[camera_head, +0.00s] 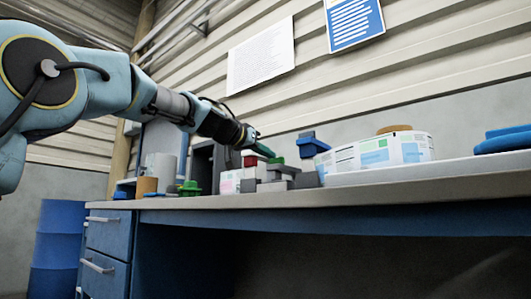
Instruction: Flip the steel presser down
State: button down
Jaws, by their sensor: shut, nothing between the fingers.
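The reel labeller (270,178), a small cluster of grey, white and red parts, stands on the bench at centre. A blue part (312,144) sticks up at its right side. I cannot tell for sure which of its small grey parts is the steel presser, or whether it is up or down. My gripper (264,150) comes in from the upper left and is at the labeller's upper left, close to the red part (272,158). It is small and partly dark in view; its fingers look shut and empty. I cannot tell whether it touches the labeller.
A large white label reel (380,152) stands right of the labeller. Blue items (503,140) lie at the far right. A green piece (189,187) and a tan roll (147,186) stand at left. The bench edge (400,193) runs across the front.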

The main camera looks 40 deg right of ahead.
jog(key=s+a+f+b, duration=0.1)
jog(key=s+a+b, duration=0.1)
jog(key=a, duration=0.7)
jog(key=shift+a+f+b, duration=0.15)
jog(key=shift+a+b, duration=0.05)
jog(key=shift+b, duration=0.7)
jog(key=shift+s, duration=0.1)
